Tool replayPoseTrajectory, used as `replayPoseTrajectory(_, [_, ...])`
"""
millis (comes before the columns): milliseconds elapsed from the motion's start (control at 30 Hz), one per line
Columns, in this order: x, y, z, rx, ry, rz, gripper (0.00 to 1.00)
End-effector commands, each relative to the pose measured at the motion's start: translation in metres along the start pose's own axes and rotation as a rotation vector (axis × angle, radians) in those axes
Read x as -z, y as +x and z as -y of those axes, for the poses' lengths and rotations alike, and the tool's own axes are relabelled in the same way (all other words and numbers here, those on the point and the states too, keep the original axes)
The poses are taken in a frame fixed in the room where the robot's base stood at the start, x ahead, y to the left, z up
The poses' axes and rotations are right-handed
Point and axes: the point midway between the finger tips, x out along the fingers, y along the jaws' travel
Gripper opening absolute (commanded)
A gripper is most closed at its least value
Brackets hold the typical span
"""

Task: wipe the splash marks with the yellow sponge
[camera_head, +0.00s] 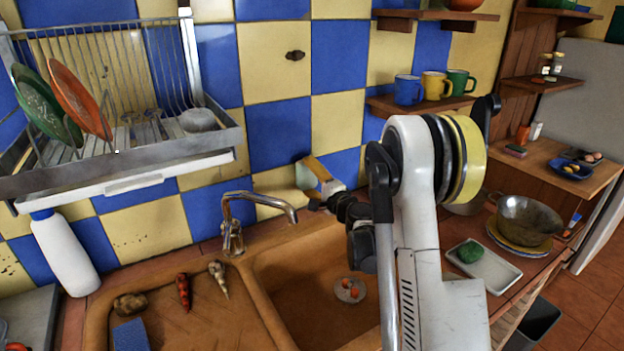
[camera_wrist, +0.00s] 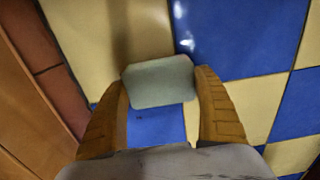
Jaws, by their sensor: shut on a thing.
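My gripper (camera_head: 318,172) is raised in front of the tiled wall, right of the tap. In the wrist view its two yellow-brown fingers (camera_wrist: 163,88) are closed on the sides of a pale grey-green block (camera_wrist: 158,76). The block, probably the sponge, looks more grey-green than yellow; it also shows in the head view (camera_head: 304,177). It faces the wall tiles; I cannot tell whether it touches them. Any marks behind my arm are hidden.
The tap (camera_head: 233,226) stands at the sink (camera_head: 290,262), below left of my gripper. A dish rack (camera_head: 222,140) juts from the wall at left. A white bottle (camera_head: 64,250) and blue sponge (camera_head: 130,335) are at left. A mug shelf (camera_head: 385,103) is at right.

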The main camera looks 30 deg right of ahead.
Motion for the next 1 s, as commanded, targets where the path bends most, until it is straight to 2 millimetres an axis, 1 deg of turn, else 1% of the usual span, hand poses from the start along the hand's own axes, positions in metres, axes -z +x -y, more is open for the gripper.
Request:
replayPoseTrajectory(533, [-0.0001, 0.0006, -0.0002, 0.000, 0.000, 0.000, 0.54])
replayPoseTrajectory(1000, [-0.0001, 0.0098, -0.0003, 0.000, 0.000, 0.000, 0.54])
